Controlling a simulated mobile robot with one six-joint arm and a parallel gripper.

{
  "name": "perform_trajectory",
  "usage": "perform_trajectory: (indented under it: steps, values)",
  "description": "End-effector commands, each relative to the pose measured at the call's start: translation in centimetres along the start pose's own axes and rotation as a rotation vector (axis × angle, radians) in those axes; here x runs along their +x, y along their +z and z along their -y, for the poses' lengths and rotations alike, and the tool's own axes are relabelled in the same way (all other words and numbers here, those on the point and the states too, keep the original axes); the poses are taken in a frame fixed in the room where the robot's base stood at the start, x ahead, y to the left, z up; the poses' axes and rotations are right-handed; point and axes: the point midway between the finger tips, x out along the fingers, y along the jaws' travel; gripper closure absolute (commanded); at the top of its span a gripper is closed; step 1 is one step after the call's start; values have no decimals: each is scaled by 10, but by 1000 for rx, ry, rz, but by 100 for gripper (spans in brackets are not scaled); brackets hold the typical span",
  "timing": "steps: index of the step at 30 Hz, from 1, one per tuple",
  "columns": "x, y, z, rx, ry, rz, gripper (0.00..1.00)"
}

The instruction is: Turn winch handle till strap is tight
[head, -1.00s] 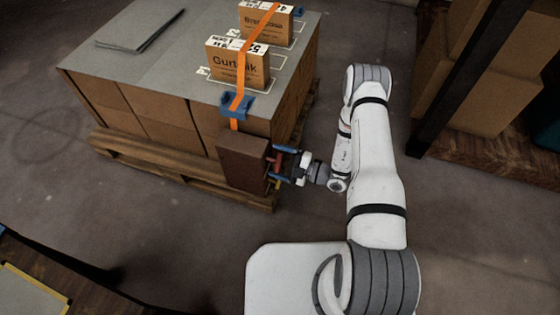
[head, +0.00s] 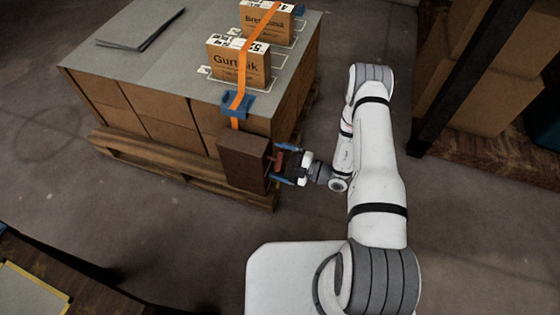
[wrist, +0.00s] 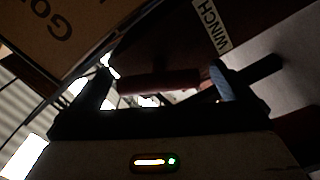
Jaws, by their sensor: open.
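The winch (head: 243,160) is a brown box at the pallet's front right corner; in the wrist view its dark face bears a WINCH label (wrist: 211,25). The orange strap (head: 241,75) runs from it through a blue corner piece (head: 238,103) and over the cartons. It looks straight; its tension cannot be told. The red winch handle (head: 278,161) shows at the box's right side, and as a dark red bar in the wrist view (wrist: 160,82). My gripper (head: 284,164) is open, its blue-tipped fingers on either side of the handle. Contact is unclear in the dim wrist view.
Two labelled cartons (head: 237,63) stand on the grey-topped load (head: 185,60), with flat grey sheets (head: 140,30) at the back left. A dark post and shelf with boxes (head: 490,90) stand at right. Floor between is clear.

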Motion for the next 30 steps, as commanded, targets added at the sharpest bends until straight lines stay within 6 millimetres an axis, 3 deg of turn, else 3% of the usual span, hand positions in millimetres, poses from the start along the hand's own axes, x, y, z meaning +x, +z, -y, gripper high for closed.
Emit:
perform_trajectory:
  steps: [9,15,30]
  values:
    - [-48,-1,-1,2,2,5,0]
    - [-70,-1,1,2,0,2,0]
    - [-75,-1,2,2,-2,-1,0]
